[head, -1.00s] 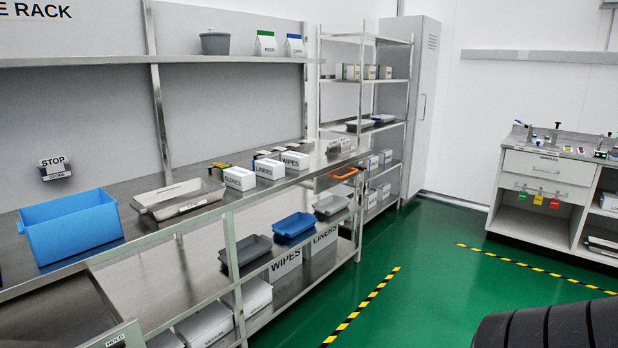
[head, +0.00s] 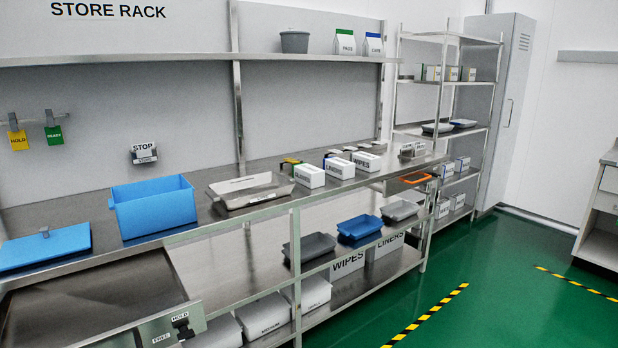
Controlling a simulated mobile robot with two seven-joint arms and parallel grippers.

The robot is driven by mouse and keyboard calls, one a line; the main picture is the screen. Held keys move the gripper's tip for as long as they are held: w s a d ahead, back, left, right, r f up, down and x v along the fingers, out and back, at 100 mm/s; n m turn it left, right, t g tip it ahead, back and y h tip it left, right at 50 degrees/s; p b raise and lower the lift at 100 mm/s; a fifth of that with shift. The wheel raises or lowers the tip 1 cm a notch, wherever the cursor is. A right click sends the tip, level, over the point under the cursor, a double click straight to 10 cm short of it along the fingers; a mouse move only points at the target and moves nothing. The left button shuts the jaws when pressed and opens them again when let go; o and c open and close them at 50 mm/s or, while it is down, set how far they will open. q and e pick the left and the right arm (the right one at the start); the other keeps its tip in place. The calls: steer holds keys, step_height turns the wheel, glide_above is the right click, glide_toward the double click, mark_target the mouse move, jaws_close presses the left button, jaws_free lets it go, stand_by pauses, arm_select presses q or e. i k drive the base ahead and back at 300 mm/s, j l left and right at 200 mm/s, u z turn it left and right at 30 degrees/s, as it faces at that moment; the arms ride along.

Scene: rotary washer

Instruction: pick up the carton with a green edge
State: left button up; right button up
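A white carton with a green top edge (head: 345,42) stands upright on the wall shelf, beside a similar carton with a blue top edge (head: 373,44). On the open rack further right, several small cartons stand in a row; the one at the left end (head: 429,73) shows a green edge, and others show yellowish or dark edges. The print on these small cartons is too small to read. Neither of my grippers is in view.
The steel bench holds a blue bin (head: 152,208), a grey tray (head: 250,193) and white boxes (head: 310,176). A grey tub (head: 294,42) stands on the wall shelf. An open drawer (head: 100,310) juts out at lower left. Green floor (head: 490,270) is clear at right.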

mark_target(311, 176)
steer(key=i+l+u, duration=0.1)
steer(key=u, duration=0.7)
steer(key=i+l+u, duration=0.35)
steer(key=l, duration=0.2)
steer(key=i+l+u, duration=0.2)
steer(key=i+l, duration=0.1)
steer(key=l, duration=0.35)
steer(key=i+l+u, duration=0.15)
steer(key=l, duration=0.3)
steer(key=i+l, duration=0.1)
steer(key=l, duration=0.4)
steer(key=i+l+u, duration=0.15)
steer(key=l, duration=0.3)
steer(key=k, duration=0.05)
